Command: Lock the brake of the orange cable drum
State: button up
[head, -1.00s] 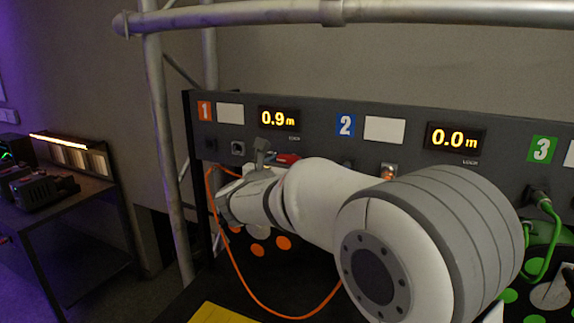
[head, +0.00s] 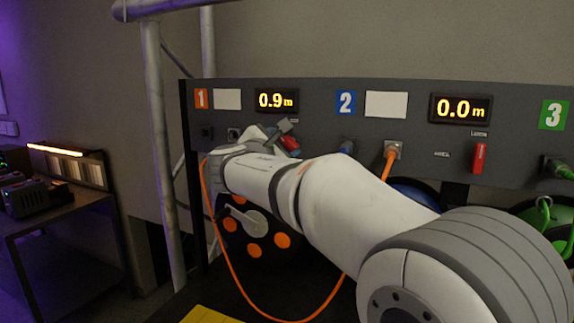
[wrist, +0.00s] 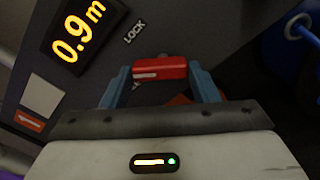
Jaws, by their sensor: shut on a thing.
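The orange cable drum (head: 283,240) sits below panel 1, dark with orange spots, mostly behind my arm. Its red brake lever (wrist: 160,68) is beside the LOCK label (wrist: 134,32) in the wrist view. My gripper (wrist: 160,76) is shut on the lever, one blue-grey finger at each end of it. The lever is tilted against the panel lettering, neither level nor upright. In the head view the red lever (head: 291,143) shows only partly behind the gripper. The display above (head: 277,100) reads 0.9 m.
Panel 2's red lever (head: 479,158) stands upright. A truss post (head: 160,150) rises left of the panel. A side table (head: 60,215) stands far left.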

jog(key=m+b, duration=0.2)
jog(key=b, duration=0.1)
jog(key=m+b, duration=0.3)
jog(key=shift+d+f+m+b, duration=0.1)
jog(key=shift+f+m+b, duration=0.2)
jog(key=shift+f, duration=0.1)
jog(key=m+b, duration=0.4)
jog(key=shift+r, duration=0.15)
jog(key=shift+d+m, duration=0.1)
jog(key=shift+m, duration=0.2)
jog(key=o, duration=1)
jog(key=shift+s+r, duration=0.1)
jog(key=shift+r, duration=0.2)
jog(key=shift+s, duration=0.1)
jog(key=v, duration=0.7)
jog(key=shift+s+b, duration=0.3)
jog(key=shift+b, duration=0.05)
